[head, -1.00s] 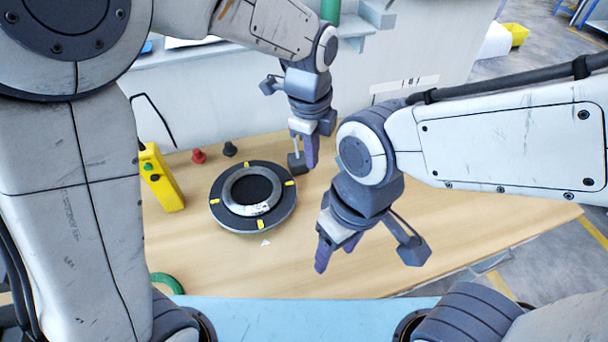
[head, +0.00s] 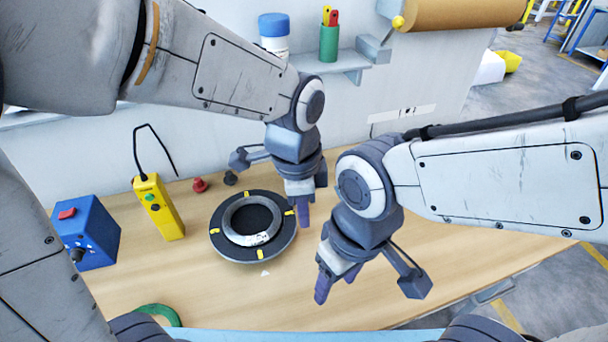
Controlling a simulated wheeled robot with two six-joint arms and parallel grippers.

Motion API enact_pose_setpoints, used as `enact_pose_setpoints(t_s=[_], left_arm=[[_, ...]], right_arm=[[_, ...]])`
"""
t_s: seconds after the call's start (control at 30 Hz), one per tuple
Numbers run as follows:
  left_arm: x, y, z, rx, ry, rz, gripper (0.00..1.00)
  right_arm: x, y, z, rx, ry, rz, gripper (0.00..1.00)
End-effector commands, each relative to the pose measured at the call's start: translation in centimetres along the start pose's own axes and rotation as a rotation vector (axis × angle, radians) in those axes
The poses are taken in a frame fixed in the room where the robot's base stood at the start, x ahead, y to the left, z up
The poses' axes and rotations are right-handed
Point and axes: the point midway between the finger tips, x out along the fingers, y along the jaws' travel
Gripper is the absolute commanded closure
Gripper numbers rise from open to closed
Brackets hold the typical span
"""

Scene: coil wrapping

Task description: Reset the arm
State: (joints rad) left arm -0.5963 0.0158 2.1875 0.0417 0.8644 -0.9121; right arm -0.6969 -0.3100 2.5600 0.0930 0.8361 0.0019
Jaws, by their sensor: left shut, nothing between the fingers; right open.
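My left gripper (head: 303,214) is shut and empty, pointing down beside the right rim of the round black turntable. My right gripper (head: 335,282) hangs over the table to the right of the turntable, lower in the picture and empty. Its fingers show purple tips, and the gap between them is hard to see. The dark turntable (head: 221,214) has yellow marks on its rim. A grey metal coil ring (head: 233,235) lies flat on it.
A yellow control box (head: 160,215) and a blue box (head: 93,240) stand at the left. A green ring (head: 160,312) lies at the front left. Two knobs, one red (head: 200,185), stand behind the turntable. A shelf (head: 335,66) holds a green cup (head: 329,42). The table's right part is clear.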

Motion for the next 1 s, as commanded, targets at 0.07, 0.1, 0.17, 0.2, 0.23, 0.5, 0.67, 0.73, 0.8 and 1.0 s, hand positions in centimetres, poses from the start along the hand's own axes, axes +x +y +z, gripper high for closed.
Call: enact_pose_setpoints(t_s=[0.07,0.1,0.17,0.2,0.23,0.5,0.67,0.73,0.8,1.0], left_arm=[[0.0,0.0,0.0,0.0,0.0,0.0,1.0],[0.0,0.0,0.0,0.001,0.0,0.0,1.0],[0.0,0.1,0.0,-0.004,0.0,0.0,1.0],[0.0,0.3,0.1,-0.022,0.001,0.001,1.0],[-0.1,0.7,0.3,-0.044,0.001,0.002,1.0],[0.1,7.4,3.3,-0.525,0.007,0.03,1.0],[0.6,10.3,5.0,-0.764,0.002,0.045,1.0],[0.7,10.9,5.4,-0.818,0.0,0.049,1.0],[0.8,11.2,5.5,-0.844,-0.002,0.05,1.0],[0.8,11.2,5.6,-0.85,-0.003,0.051,1.0]], right_arm=[[0.0,0.0,0.0,0.0,0.0,0.0,0.41],[0.0,0.0,0.0,0.0,0.0,0.0,0.41],[0.0,0.0,0.0,-0.002,0.0,0.0,0.41],[0.0,0.0,0.0,-0.002,0.0,0.0,0.41],[0.0,0.0,0.0,-0.002,0.0,0.0,0.41],[0.0,0.0,0.0,-0.002,0.0,0.0,0.41],[0.0,0.0,0.0,-0.002,0.0,0.0,0.41],[0.0,0.0,0.0,-0.002,0.0,0.0,0.41],[0.0,0.0,0.0,-0.002,0.0,0.0,0.41],[0.0,0.0,0.0,-0.002,0.0,0.0,0.41]])
